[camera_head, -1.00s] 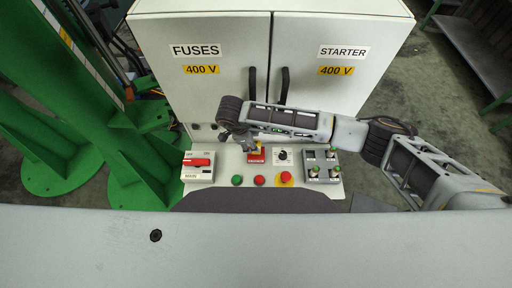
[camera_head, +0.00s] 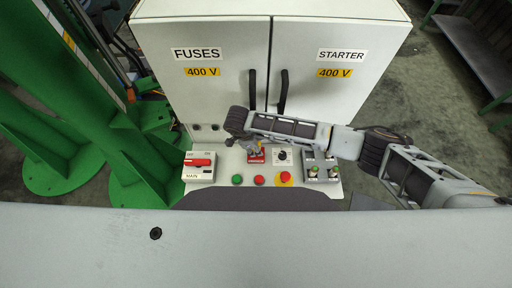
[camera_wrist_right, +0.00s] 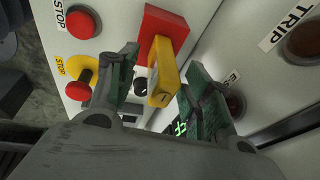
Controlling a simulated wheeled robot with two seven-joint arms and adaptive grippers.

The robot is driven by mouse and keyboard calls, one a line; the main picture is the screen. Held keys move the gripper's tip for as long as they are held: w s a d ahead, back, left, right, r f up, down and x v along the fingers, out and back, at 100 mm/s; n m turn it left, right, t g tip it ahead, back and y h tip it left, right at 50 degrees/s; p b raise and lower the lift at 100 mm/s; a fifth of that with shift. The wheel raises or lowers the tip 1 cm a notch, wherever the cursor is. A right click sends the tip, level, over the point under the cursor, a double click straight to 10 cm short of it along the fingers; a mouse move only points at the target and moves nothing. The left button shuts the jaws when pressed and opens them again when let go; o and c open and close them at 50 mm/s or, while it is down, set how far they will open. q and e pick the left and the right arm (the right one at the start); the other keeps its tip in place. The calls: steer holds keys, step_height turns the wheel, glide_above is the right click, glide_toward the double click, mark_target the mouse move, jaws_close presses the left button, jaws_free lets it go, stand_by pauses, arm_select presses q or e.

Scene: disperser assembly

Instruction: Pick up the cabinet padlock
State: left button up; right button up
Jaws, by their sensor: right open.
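The yellow cabinet padlock (camera_wrist_right: 163,82) shows in the right wrist view, in front of a red block (camera_wrist_right: 163,27) on the panel. My right gripper (camera_wrist_right: 161,75) is open, with one green-padded finger on each side of the padlock. I cannot tell whether either finger touches it. In the head view my right gripper (camera_head: 252,146) is over the red plate (camera_head: 256,157) in the middle of the panel and mostly hides the padlock. My left gripper is not in view.
The panel carries a MAIN switch box (camera_head: 199,168) with a red handle, a green button (camera_head: 237,180), a red button (camera_head: 259,180) and a red stop button (camera_head: 285,177) on yellow. Cabinet doors with black handles (camera_head: 283,92) stand behind. A green frame (camera_head: 60,140) is at the left.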

steer(key=shift+x, duration=0.85)
jaws_close()
